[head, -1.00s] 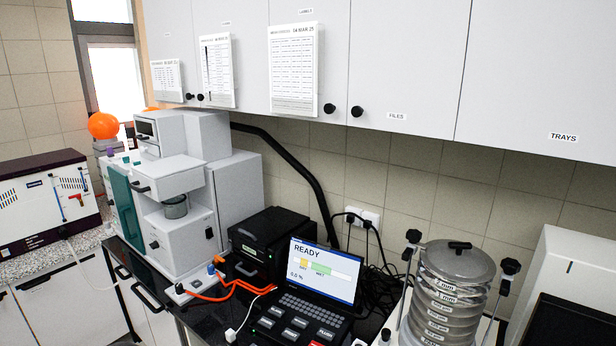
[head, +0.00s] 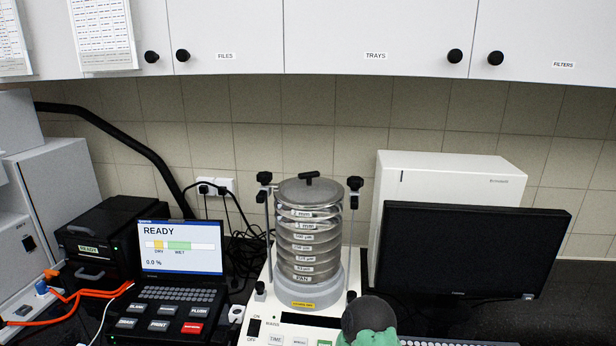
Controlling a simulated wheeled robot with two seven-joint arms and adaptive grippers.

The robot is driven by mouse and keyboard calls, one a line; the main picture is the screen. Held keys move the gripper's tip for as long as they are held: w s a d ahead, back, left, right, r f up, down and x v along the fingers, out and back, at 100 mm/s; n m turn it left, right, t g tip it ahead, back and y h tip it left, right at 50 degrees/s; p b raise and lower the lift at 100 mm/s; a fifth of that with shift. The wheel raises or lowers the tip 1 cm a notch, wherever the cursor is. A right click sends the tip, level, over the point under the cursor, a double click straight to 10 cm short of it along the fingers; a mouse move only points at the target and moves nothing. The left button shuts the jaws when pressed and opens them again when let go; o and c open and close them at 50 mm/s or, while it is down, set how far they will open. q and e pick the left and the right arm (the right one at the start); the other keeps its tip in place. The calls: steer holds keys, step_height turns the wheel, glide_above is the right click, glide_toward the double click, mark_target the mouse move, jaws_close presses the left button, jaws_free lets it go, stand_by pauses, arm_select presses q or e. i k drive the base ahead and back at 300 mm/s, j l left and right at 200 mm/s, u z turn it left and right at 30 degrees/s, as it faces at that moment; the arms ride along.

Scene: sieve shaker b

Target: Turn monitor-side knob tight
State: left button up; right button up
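The sieve shaker holds a stack of round metal sieves (head: 308,240) with a grey lid and a black lid handle (head: 309,177). Upright rods stand on both sides of the stack. The monitor-side knob (head: 355,184) is black and sits at the top of the right rod, toward the monitor (head: 475,250). A matching black knob (head: 264,178) tops the left rod. How tight either knob is cannot be seen. Neither of my grippers can be made out. A dark grey and green rounded shape, possibly part of my arm, covers the shaker's lower right front.
A white box (head: 450,165) stands behind the monitor, right of the shaker. A laptop-like control unit (head: 180,250) reading READY stands left, with black cables between. Wall cabinets (head: 375,35) hang above. Space directly above the lid is clear.

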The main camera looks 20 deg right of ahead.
mark_target(355, 183)
steer(key=l+z, duration=0.1)
steer(key=z, duration=0.95)
